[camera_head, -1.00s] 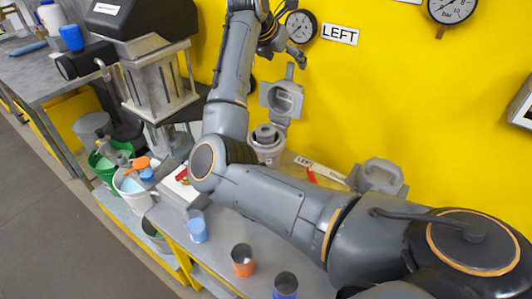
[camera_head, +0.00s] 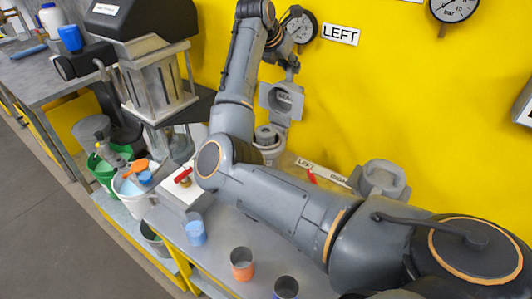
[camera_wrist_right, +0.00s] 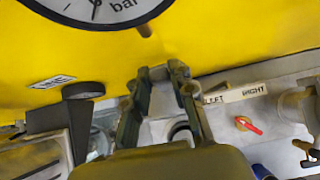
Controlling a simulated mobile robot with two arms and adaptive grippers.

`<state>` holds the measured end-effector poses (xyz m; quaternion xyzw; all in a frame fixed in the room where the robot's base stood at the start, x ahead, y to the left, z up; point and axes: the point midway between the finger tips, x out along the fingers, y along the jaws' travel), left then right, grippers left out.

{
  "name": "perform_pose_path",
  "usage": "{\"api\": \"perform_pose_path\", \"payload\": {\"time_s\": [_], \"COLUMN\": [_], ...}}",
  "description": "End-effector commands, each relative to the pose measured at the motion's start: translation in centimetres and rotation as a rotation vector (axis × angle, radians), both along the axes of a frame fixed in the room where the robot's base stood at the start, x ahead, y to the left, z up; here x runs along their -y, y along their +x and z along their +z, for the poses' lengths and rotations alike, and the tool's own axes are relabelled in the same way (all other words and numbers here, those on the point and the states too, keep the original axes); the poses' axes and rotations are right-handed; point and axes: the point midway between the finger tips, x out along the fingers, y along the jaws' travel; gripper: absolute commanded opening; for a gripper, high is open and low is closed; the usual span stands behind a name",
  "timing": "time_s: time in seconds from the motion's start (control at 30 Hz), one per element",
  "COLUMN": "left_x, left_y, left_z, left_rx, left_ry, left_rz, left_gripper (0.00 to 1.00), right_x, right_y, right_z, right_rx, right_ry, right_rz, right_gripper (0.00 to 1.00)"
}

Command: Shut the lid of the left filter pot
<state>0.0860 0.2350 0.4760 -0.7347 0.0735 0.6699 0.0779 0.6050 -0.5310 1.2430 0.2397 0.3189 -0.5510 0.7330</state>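The left filter pot (camera_head: 268,147) is a grey round pot on the bench against the yellow wall, below the LEFT sign. Its grey lid (camera_head: 285,100) stands open and upright above it, hollow side facing out. My right gripper (camera_head: 290,62) is just above the lid's top edge in the head view; whether it touches the lid is unclear. In the right wrist view the two fingers of my right gripper (camera_wrist_right: 160,78) are apart, with a pot's round rim (camera_wrist_right: 181,131) partly showing between them. Nothing is clearly held. My left gripper is not in view.
A second grey pot (camera_head: 380,180) stands to the right. A red-handled valve (camera_head: 183,176) and several cups, one blue (camera_head: 194,233) and one orange (camera_head: 242,264), are on the bench. A pressure gauge (camera_head: 298,25) hangs on the wall close to my right gripper.

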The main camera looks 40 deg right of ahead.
Motion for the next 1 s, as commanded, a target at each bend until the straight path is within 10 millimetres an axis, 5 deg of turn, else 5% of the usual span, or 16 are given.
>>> {"api": "perform_pose_path", "payload": {"time_s": [0.5,1.0], "left_x": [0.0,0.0], "left_y": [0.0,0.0], "left_z": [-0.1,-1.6], "left_rx": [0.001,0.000], "left_ry": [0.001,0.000], "left_rz": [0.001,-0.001], "left_gripper": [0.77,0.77], "right_x": [-0.2,-4.3], "right_y": [0.0,-1.2], "right_z": [0.0,0.6], "right_rx": [0.001,0.000], "right_ry": [0.000,0.002], "right_rz": [0.001,0.001], "right_gripper": [0.11,0.11]}}
